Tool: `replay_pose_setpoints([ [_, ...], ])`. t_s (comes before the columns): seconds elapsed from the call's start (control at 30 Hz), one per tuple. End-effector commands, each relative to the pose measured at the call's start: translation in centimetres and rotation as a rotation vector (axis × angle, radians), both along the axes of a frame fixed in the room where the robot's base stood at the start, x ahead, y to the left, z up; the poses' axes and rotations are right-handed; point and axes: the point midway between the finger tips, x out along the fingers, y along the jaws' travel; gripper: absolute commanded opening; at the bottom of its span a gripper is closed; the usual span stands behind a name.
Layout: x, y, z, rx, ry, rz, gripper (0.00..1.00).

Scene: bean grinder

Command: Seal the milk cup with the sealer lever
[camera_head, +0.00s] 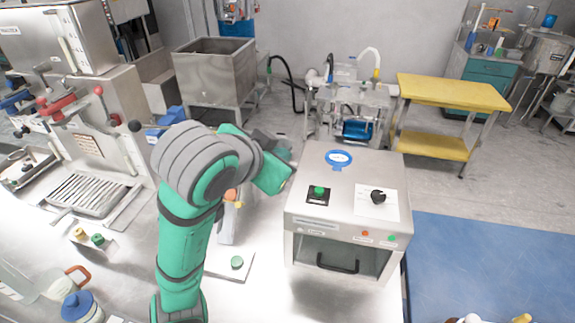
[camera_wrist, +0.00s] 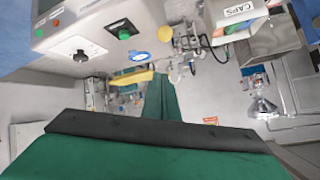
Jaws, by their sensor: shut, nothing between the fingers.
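My green gripper (camera_head: 270,172) is raised beside the left side of the metal box machine, its fingers mostly hidden in the head view. In the wrist view its green fingers (camera_wrist: 160,100) are together, with nothing seen between them. A device with a flat metal base (camera_head: 216,264) and an upright part stands behind my arm. It may be the sealer, but my arm covers much of it. An orange bit (camera_head: 231,194) shows near its top. I cannot make out a lever or a milk cup in either view.
The box machine (camera_head: 345,197) has a green button, a black knob and a front handle; it also shows in the wrist view (camera_wrist: 92,28). A coffee machine (camera_head: 95,130) stands at left. A box marked CAPS (camera_wrist: 240,12) is at upper right in the wrist view.

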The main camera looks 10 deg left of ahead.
Motion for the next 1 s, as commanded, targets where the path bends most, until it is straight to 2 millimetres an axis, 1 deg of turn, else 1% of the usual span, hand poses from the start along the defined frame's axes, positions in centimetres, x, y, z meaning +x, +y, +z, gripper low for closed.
replay_pose_setpoints([
  [0.17,0.7,-0.4,-0.5,-0.004,0.001,-0.006,0.0],
  [0.47,3.8,-1.2,-2.6,-0.005,0.002,-0.009,0.0],
  [0.8,8.4,-1.8,-5.8,-0.002,0.004,-0.006,0.0],
  [0.9,7.1,-0.8,-6.6,-0.001,0.001,0.0,0.0],
  [1.0,6.2,-0.2,-7.2,-0.002,0.001,0.0,0.0],
])
